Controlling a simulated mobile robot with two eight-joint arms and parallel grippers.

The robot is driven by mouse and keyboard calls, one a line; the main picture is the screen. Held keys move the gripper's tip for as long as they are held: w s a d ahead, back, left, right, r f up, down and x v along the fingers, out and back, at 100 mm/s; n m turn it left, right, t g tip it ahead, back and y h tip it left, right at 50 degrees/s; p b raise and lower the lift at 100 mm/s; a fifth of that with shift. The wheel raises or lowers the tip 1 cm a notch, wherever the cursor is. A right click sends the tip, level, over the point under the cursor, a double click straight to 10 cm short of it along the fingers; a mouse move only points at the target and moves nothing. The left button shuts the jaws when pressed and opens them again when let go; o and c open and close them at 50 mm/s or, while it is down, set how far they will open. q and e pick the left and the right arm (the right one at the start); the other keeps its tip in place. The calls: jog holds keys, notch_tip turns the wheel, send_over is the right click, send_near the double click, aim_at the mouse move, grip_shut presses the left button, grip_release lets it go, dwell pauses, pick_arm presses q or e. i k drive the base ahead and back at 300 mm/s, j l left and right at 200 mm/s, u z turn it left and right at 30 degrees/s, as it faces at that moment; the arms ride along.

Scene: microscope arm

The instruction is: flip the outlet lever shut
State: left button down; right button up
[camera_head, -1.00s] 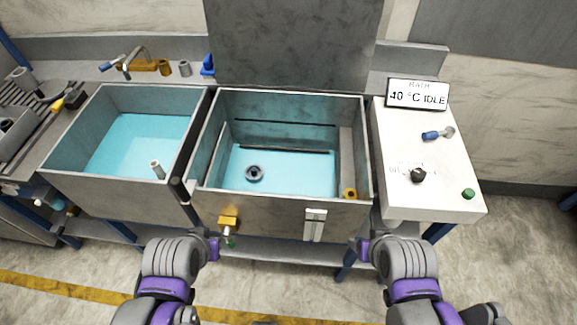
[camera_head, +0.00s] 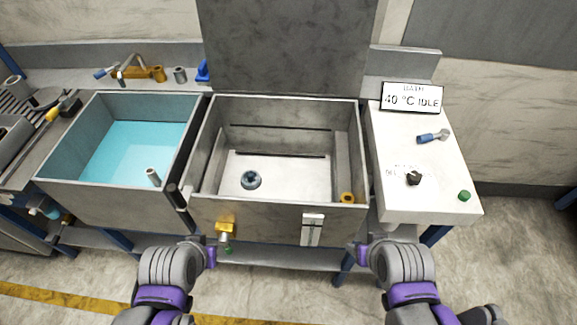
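A yellow outlet valve (camera_head: 226,227) sits low on the front wall of the middle basin (camera_head: 270,206). A small green tip (camera_head: 229,250) shows just below it, perhaps the end of the outlet lever; the lever's angle is too small to tell. The middle basin holds no visible blue water, and a dark round drain fitting (camera_head: 251,180) shows on its pale floor. My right gripper (camera_head: 362,254) is below the basin's right front corner. Finger openings cannot be made out.
The left basin (camera_head: 68,193) holds blue water. A white control panel (camera_head: 424,150) with a dark knob (camera_head: 414,178), a green button (camera_head: 464,196) and a display (camera_head: 412,97) reading 40 °C IDLE stands at the right. A raised grey lid (camera_head: 285,45) stands behind the middle basin.

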aim_at(444, 135)
jog(key=k+l+z, duration=0.1)
jog(key=z, duration=1.05)
